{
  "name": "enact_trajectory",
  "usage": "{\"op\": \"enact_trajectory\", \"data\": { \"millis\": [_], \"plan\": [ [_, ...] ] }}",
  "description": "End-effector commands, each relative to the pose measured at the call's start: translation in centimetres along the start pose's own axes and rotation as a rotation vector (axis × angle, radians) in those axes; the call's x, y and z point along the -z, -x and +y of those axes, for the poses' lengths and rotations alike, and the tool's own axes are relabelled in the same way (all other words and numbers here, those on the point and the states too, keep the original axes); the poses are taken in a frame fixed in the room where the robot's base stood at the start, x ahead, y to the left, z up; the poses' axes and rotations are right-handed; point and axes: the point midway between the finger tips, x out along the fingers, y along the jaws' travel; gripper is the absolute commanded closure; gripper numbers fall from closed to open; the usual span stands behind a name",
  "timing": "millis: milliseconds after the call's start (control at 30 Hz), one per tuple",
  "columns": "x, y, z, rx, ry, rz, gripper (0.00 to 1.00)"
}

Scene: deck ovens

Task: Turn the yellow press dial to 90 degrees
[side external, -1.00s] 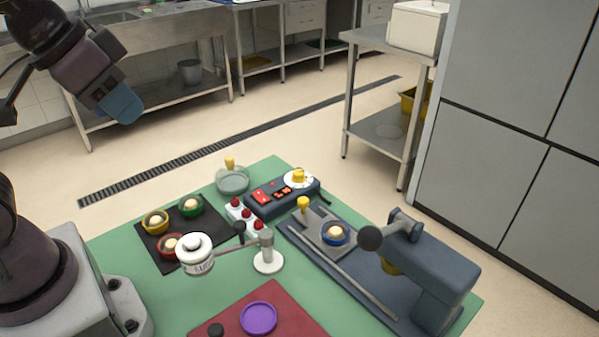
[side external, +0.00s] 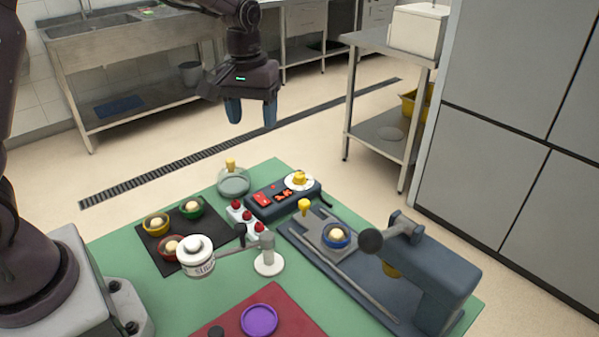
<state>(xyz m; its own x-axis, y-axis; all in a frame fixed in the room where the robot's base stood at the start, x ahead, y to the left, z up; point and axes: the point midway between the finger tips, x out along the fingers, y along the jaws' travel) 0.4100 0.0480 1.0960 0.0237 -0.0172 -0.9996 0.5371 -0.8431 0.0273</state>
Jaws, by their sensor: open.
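The yellow press dial (side external: 299,178) sits on a white round scale at the far right end of a dark control box. The box (side external: 262,209) also carries red switches and lies near the back of the green table. My gripper (side external: 251,118) hangs fingers down, well above the table and behind the dial, slightly to its left in the picture. Its two blue fingers are apart, with nothing between them. It touches nothing. The dial's exact angle is too small to read.
A dark blue press (side external: 430,275) with a round-knobbed lever stands at the right. A purple disc (side external: 259,320) lies in front.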

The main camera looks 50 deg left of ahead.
Motion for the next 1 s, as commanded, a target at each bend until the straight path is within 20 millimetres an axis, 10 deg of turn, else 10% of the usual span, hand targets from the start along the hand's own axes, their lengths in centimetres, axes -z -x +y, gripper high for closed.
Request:
{"op": "enact_trajectory", "data": {
  "millis": [300, 500, 767, 1000],
  "plan": [
    [9.0, -9.4, 2.3, 0.076, 0.489, -0.046, 0.39],
    [12.7, -9.8, 4.1, 0.045, 0.800, 0.002, 0.39],
    [12.9, -8.9, 4.6, 0.032, 1.001, 0.002, 0.39],
    [12.8, -12.2, 4.5, 0.035, 1.006, 0.001, 0.39]
  ]
}}
